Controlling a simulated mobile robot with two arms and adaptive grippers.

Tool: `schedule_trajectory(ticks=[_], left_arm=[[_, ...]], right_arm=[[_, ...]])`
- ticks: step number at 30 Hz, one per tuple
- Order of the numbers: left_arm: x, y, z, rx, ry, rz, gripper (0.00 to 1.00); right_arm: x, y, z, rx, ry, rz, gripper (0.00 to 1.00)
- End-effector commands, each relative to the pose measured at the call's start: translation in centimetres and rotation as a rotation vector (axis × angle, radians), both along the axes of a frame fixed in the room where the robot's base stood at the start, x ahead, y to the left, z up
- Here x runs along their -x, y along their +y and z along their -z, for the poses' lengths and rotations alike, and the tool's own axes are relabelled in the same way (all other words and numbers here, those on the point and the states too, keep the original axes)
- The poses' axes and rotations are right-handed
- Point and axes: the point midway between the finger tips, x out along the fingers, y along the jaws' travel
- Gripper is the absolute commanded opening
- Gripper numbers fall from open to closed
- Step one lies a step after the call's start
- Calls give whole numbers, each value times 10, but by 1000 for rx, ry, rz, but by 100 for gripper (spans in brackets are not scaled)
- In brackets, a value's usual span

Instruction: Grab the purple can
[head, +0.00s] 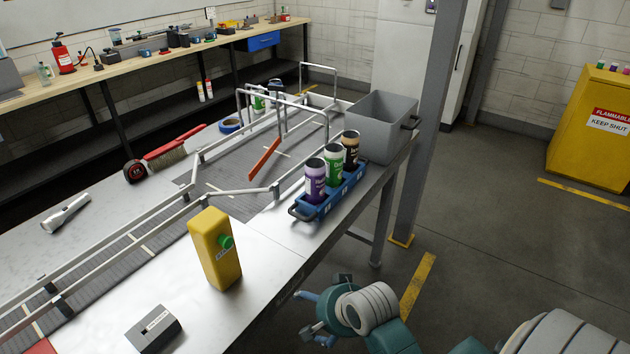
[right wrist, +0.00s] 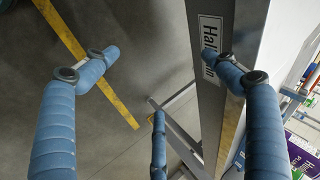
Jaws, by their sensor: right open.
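The purple can (head: 315,183) stands upright in the near slot of a blue tray (head: 334,199) at the table's right edge. A green can (head: 334,165) and a black-and-tan can (head: 351,150) stand behind it in the same tray. My right gripper (head: 320,313) is open and empty, beyond the table's front edge and lower right of the tray, apart from the cans. In the right wrist view its spread fingers (right wrist: 155,90) have floor between them, and part of the purple can (right wrist: 303,153) shows at the lower right. My left gripper is not in view.
A grey bin (head: 382,125) stands just behind the tray. A yellow box with a green button (head: 215,250) stands on the table to the left. A grey post (head: 425,130) rises beside the table. Open floor lies to the right.

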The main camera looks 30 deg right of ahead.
Motion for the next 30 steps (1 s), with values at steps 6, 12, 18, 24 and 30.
schedule_trajectory(ticks=[6,12,18,24,30], left_arm=[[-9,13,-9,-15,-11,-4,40],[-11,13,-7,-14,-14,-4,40],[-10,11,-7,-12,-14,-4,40],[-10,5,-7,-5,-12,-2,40],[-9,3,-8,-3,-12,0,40]], right_arm=[[-22,-22,-81,-198,-120,285,86],[-63,-48,-105,-476,-218,596,86],[-108,-84,-148,-915,-336,976,86],[-142,-120,-190,-1411,-400,1297,86],[-156,-134,-205,-1641,-404,1415,86]])
